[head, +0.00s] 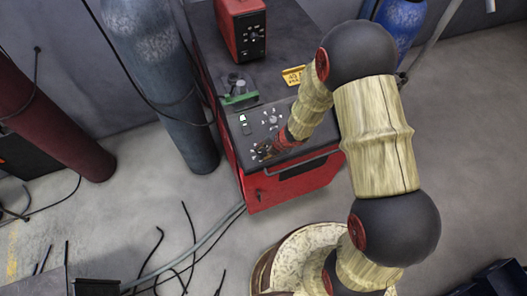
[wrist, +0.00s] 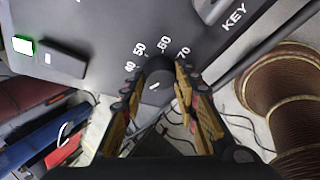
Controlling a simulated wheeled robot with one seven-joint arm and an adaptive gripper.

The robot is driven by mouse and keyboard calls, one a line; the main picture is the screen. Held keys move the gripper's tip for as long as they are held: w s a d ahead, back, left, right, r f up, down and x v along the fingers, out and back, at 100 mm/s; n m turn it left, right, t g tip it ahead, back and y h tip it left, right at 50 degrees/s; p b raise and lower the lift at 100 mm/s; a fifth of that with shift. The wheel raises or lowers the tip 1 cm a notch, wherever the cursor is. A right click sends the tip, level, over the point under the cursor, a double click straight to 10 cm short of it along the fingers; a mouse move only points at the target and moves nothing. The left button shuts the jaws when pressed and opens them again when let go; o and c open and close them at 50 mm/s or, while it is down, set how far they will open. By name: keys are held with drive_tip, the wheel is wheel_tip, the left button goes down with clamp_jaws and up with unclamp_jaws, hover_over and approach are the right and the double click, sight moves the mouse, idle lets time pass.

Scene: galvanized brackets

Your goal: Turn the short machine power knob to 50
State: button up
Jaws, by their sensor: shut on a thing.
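The dark round power knob (wrist: 157,72) sits on the dark panel in the wrist view, with white numbers 40, 50, 60 and 70 around its far side. A small white mark shows on the knob, but I cannot tell surely which number it points to. My gripper (wrist: 157,82) is shut on the knob, one finger on each side. In the head view my gripper (head: 264,152) is at the front left corner of the short red machine (head: 265,192), over its sloped dark panel. There the knob is mostly hidden by the fingers.
Gas cylinders (head: 165,80) stand at left. Cables lie on the floor.

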drive_tip(key=c, duration=0.4)
drive_tip(key=shift+c, duration=0.2)
drive_tip(key=shift+s+d+f+m, duration=0.1)
drive_tip(key=shift+m, duration=0.2)
drive_tip(key=m+y+b, duration=0.1)
drive_tip(key=m, duration=0.1)
drive_tip(key=shift+f+m+t, duration=0.1)
drive_tip(key=shift+m+t, duration=0.2)
drive_tip(key=shift+m, duration=0.1)
drive_tip(key=m+t+y+b, duration=0.1)
drive_tip(key=m+b, duration=0.1)
drive_tip(key=m, duration=0.2)
drive_tip(key=shift+s+d+f, duration=0.1)
drive_tip(key=m+t+b, duration=0.1)
drive_tip(key=m, duration=0.1)
drive_tip(key=m+t+b, duration=0.1)
drive_tip(key=m+b, duration=0.1)
drive_tip(key=m, duration=0.1)
drive_tip(key=shift+s+f+m+t+y, duration=0.1)
drive_tip(key=shift+m+t+y, duration=0.2)
drive_tip(key=shift+y, duration=0.1)
drive_tip(key=m+t+b, duration=0.1)
drive_tip(key=m+b, duration=0.1)
drive_tip(key=m, duration=0.2)
drive_tip(key=shift+t, duration=0.4)
drive_tip(key=shift+m, duration=0.4)
